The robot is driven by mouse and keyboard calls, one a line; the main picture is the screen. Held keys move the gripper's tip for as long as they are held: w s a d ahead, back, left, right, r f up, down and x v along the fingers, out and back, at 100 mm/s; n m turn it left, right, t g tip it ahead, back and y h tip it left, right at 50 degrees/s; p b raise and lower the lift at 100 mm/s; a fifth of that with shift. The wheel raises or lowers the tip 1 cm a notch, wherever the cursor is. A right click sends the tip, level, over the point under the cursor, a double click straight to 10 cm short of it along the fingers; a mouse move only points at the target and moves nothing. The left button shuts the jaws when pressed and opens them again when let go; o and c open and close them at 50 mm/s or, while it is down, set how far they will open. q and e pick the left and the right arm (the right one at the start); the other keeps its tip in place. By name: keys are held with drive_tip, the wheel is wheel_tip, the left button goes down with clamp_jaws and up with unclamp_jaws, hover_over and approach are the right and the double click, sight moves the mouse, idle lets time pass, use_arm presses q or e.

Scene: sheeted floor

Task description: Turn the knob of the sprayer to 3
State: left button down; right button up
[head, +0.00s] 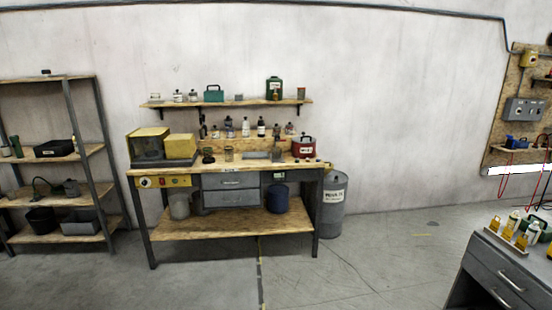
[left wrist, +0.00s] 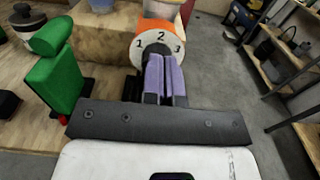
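In the left wrist view, the sprayer's dial (left wrist: 166,40) is a white disc on an orange body, marked 1, 2 and 3. A dark knob (left wrist: 157,49) sits at its centre, partly hidden by my fingers. My left gripper (left wrist: 160,60) has two purple fingers close together, with their tips at the knob; whether they touch it is not clear. The knob's exact pointing is hidden. Neither gripper shows in the head view, and I cannot single out the sprayer there.
In the left wrist view, a green object (left wrist: 62,70) with a black base stands left of the gripper, on wood. A metal shelf (left wrist: 270,50) is at right. The head view shows a workbench (head: 228,172), a grey drum (head: 333,207), a drawer cabinet (head: 508,278) and clear floor between.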

use_arm(q)
drive_tip(key=shift+r, duration=0.1)
drive_tip(key=w+d+b, duration=0.1)
drive_tip(key=d+b, duration=0.1)
drive_tip(key=d, duration=0.4)
drive_tip(key=shift+r, duration=0.3)
idle(0.4)
